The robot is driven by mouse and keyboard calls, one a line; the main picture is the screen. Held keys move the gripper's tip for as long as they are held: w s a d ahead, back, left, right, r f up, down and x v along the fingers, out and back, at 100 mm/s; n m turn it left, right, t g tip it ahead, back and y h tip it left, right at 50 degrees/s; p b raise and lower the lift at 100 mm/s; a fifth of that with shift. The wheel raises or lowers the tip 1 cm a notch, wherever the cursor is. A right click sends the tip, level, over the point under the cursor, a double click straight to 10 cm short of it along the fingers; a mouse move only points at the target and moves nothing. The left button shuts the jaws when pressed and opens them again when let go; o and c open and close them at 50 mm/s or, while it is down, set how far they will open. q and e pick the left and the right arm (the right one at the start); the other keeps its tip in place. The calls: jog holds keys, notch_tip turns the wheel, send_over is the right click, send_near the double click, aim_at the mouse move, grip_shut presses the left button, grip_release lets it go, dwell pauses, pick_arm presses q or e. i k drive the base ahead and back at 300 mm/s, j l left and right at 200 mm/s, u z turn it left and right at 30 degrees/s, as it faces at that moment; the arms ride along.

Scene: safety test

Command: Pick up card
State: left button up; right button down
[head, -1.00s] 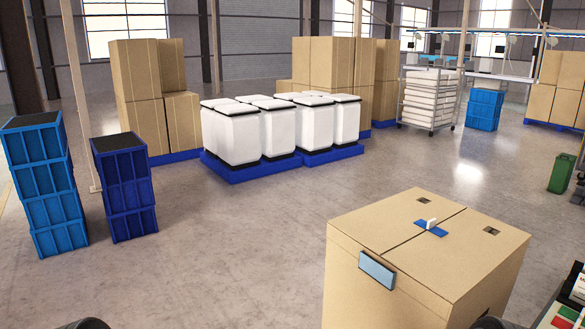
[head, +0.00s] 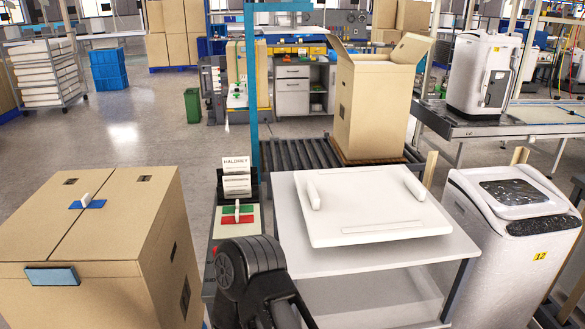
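White cards stand in a dark holder on a narrow station left of center; the upper card (head: 239,162) reads "HALDREY", and a second card (head: 237,185) with print stands just below it. I cannot tell which one is the task's card. A dark, rounded link of one of my arms (head: 247,275) rises at the bottom center, in front of the station. It is well apart from the cards in the picture. No gripper fingers can be made out clearly, and nothing is seen held.
A closed cardboard box (head: 90,235) stands at left. A white table (head: 290,230) bears a white panel (head: 350,232). A red and green pad (head: 237,215) lies below the cards. An open carton (head: 375,105) sits on rollers behind. A white washer (head: 510,240) stands at right.

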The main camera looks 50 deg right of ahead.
aim_at(235, 166)
jog(key=z, duration=1.25)
